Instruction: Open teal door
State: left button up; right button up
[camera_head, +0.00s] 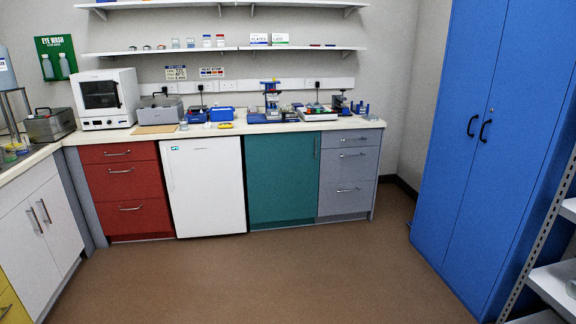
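The teal door (279,180) is the front of a cabinet under the back counter, between a white fridge and a grey drawer unit. It looks shut, flush with its neighbours. A slim vertical handle (315,147) shows near its upper right edge. Neither of my grippers shows in the head view.
A white fridge (204,188) stands left of the teal door, and a grey drawer unit (349,173) right of it. A tall blue cabinet (470,140) stands at the right, with metal shelving (550,284) in front. The brown floor (255,275) before the counter is clear.

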aim_at(283, 168)
jog(key=i, duration=3.35)
